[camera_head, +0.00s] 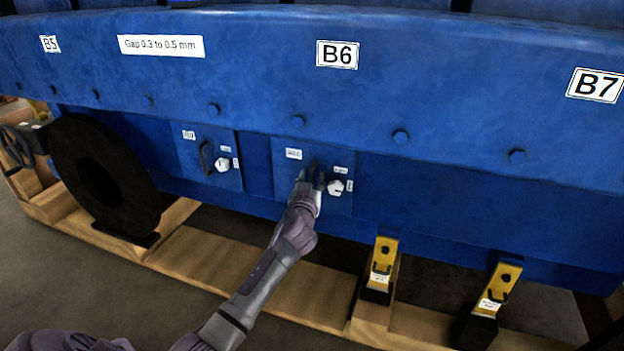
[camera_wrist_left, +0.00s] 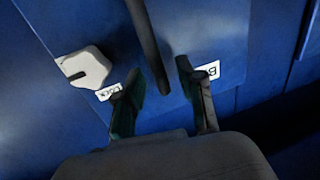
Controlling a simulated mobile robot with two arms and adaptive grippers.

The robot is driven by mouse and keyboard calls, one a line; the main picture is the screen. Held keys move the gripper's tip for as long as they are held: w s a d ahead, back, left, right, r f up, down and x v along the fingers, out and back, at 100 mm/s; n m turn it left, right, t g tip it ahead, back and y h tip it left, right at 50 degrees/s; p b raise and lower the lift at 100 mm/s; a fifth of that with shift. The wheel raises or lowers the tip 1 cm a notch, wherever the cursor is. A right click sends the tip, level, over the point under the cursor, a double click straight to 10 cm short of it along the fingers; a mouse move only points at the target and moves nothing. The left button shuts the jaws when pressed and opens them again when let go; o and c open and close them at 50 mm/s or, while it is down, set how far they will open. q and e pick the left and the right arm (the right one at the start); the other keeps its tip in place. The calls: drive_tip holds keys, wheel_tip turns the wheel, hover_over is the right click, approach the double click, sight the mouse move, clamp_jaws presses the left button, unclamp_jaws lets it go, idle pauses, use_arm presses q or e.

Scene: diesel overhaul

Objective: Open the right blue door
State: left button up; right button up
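The right blue door (camera_head: 285,176) is a flat square panel below the B6 label, lying flush in the blue engine side. Its dark upright handle (camera_head: 313,167) is partly hidden by my left gripper (camera_head: 311,182). A white knob (camera_head: 335,187) sits just right of the handle, between small labels. In the left wrist view the handle (camera_wrist_left: 148,38) runs down between the two fingers of the left gripper (camera_wrist_left: 161,76). The fingers stand apart, one on each side, with gaps visible; the knob (camera_wrist_left: 85,67) is at the left there. My right gripper is not in view.
A similar left door (camera_head: 191,158) has its own handle and white knob. A black wheel-like disc (camera_head: 103,177) stands further left. Yellow brackets (camera_head: 382,260) rise from the wooden frame (camera_head: 270,285) at the lower right. The blue ledge (camera_head: 250,90) overhangs the doors.

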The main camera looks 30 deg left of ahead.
use_arm(q)
drive_tip(key=shift+x, duration=0.85)
drive_tip(key=shift+c, duration=0.3)
clamp_jaws()
